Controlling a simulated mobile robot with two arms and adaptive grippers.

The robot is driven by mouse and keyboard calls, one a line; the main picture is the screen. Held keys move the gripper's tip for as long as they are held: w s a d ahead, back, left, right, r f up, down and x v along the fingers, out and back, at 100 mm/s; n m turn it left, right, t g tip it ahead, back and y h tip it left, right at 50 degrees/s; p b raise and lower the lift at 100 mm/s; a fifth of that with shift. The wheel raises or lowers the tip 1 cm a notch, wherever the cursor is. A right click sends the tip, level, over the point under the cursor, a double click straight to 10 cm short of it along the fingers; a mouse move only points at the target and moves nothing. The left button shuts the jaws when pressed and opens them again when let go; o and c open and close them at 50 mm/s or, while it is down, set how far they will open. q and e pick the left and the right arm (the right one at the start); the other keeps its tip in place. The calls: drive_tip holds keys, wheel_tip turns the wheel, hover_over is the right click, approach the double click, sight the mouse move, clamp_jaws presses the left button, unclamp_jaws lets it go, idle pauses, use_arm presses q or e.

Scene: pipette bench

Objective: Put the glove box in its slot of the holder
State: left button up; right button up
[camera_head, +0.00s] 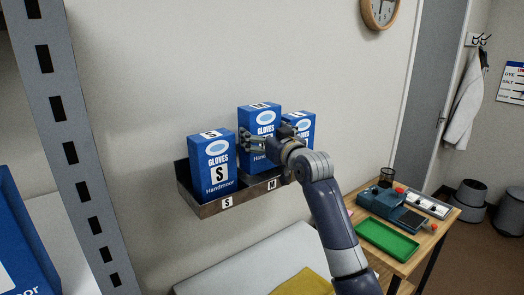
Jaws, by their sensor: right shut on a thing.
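The holder (207,207) is a dark metal tray on the wall, with an S label and an M label on its front edge. A blue glove box marked S (212,165) stands in its left slot. A blue glove box marked M (262,113) is upright over the middle part, its top higher than the boxes beside it. My right gripper (256,144) is shut on the M box from the front right. The gripper and wrist hide the box's lower right. A third blue box (303,123) stands at the right, its letter partly hidden. My left gripper is not in view.
A grey perforated upright (68,130) rises at the left, with a large blue box (22,245) beside it. Below the holder are a pale surface (250,262) and a yellow cloth (303,283). A wooden table (413,262) at the right holds a green tray (387,241).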

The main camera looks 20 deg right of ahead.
sight(264, 170)
drive_tip(key=f, duration=0.2)
drive_tip(key=f+p, duration=0.1)
drive_tip(key=shift+w+a+f, duration=0.1)
drive_tip(key=shift+w+f, duration=0.05)
drive_tip(key=shift+w, duration=0.1)
drive_tip(key=shift+f, duration=0.8)
drive_tip(key=o, duration=0.9)
drive_tip(key=shift+f, duration=0.15)
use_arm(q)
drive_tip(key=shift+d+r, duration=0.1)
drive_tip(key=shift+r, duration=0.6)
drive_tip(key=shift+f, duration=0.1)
use_arm(e)
drive_tip(key=shift+s, duration=0.15)
drive_tip(key=shift+s, duration=0.25)
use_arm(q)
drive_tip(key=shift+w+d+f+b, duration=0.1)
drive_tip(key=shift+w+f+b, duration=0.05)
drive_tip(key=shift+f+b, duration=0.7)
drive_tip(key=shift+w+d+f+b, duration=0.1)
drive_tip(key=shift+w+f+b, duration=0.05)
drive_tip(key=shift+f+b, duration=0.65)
use_arm(e)
drive_tip(key=shift+s+d, duration=0.3)
drive_tip(key=shift+s, duration=1.55)
drive_tip(key=shift+s+d, duration=0.35)
drive_tip(key=shift+s, duration=1.55)
drive_tip(key=shift+s+d, duration=0.3)
drive_tip(key=shift+s, duration=1.55)
